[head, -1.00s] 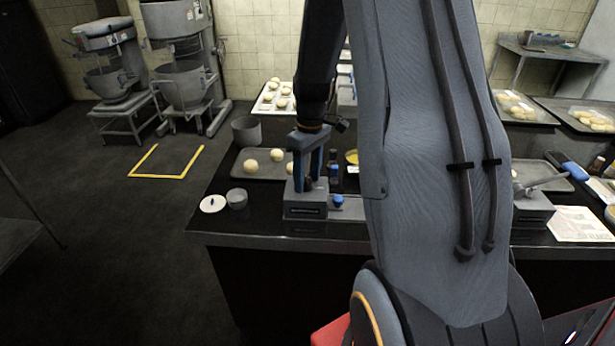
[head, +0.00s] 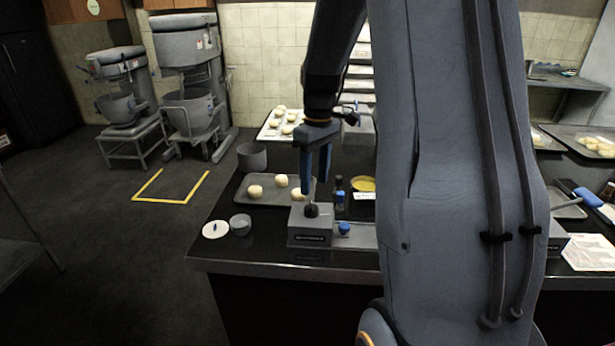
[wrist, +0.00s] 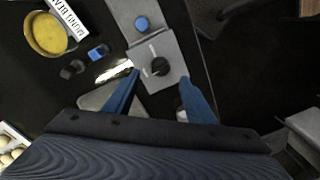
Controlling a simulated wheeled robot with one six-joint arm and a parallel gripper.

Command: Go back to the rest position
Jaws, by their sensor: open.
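My gripper (head: 318,190) is open and empty, pointing down above a grey box with a black knob (head: 311,211) on the dark counter. In the wrist view the two blue fingers (wrist: 161,92) stand apart, with the black knob (wrist: 160,67) between and beyond their tips. The knob is not held. A blue knob (head: 344,228) sits beside the box. My arm hides the middle and right part of the counter in the head view.
A tray with dough balls (head: 238,190), a grey pot (head: 252,157), a small grey bowl (head: 240,223) and a white lid (head: 215,230) stand left of the gripper. Mixers (head: 188,75) stand behind on the floor.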

